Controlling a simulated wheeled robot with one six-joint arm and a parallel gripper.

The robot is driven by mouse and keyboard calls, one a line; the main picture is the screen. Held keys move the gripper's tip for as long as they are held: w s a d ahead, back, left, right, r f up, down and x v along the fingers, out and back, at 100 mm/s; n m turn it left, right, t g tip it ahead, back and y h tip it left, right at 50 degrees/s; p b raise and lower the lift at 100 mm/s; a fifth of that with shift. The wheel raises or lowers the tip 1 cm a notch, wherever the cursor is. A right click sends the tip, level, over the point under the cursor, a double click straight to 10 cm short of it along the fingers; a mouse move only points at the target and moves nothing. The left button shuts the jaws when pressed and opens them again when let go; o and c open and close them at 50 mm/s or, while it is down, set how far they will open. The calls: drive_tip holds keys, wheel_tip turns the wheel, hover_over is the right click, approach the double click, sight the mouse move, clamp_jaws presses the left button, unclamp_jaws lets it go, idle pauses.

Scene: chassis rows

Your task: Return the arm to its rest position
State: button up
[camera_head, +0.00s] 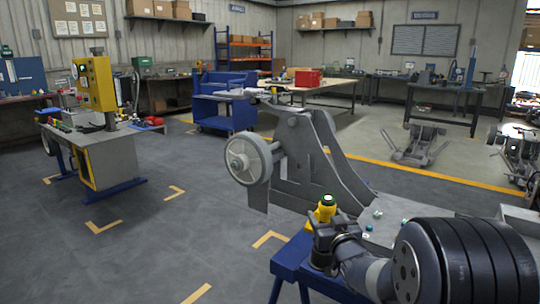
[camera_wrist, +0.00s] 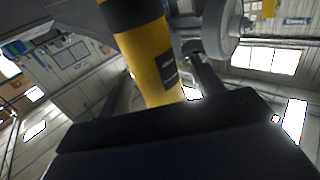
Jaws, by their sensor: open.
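My arm comes in from the lower right in the head view, and my gripper (camera_head: 322,238) is over the near end of a blue-legged bench (camera_head: 292,258). A yellow cylinder with black bands (camera_wrist: 148,55) stands between or just beyond the fingers there. In the head view a yellow object with a dark top (camera_head: 325,209) shows right behind the gripper. I cannot tell whether the fingers touch it, and its lower part is hidden.
A grey bracket (camera_head: 318,165) with a wheel (camera_head: 248,160) stands on the bench close behind my gripper. A bench with a yellow machine (camera_head: 95,84) is at the left. A blue cart (camera_head: 224,112) stands farther back. The floor at centre left is clear.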

sight(329, 202)
drive_tip(key=shift+f, duration=0.5)
drive_tip(key=s+d, duration=0.2)
drive_tip(key=s, duration=0.9)
drive_tip(key=w, duration=0.3)
drive_tip(key=w+a, duration=0.1)
drive_tip(key=w, duration=0.3)
drive_tip(key=w+a, duration=0.1)
drive_tip(key=w, duration=0.3)
drive_tip(key=shift+w+b, duration=0.1)
drive_tip(key=shift+b, duration=0.2)
wheel_tip(329, 202, up, 6)
drive_tip(key=p, duration=0.6)
wheel_tip(329, 202, up, 4)
drive_tip(key=p, duration=0.3)
drive_tip(key=shift+r, duration=0.25)
drive_tip(key=shift+f, duration=0.15)
drive_tip(key=shift+s+a+f, duration=0.1)
drive_tip(key=shift+s+f, duration=0.3)
drive_tip(key=shift+f, duration=0.2)
drive_tip(key=shift+s+f, duration=0.2)
drive_tip(key=shift+s, duration=0.25)
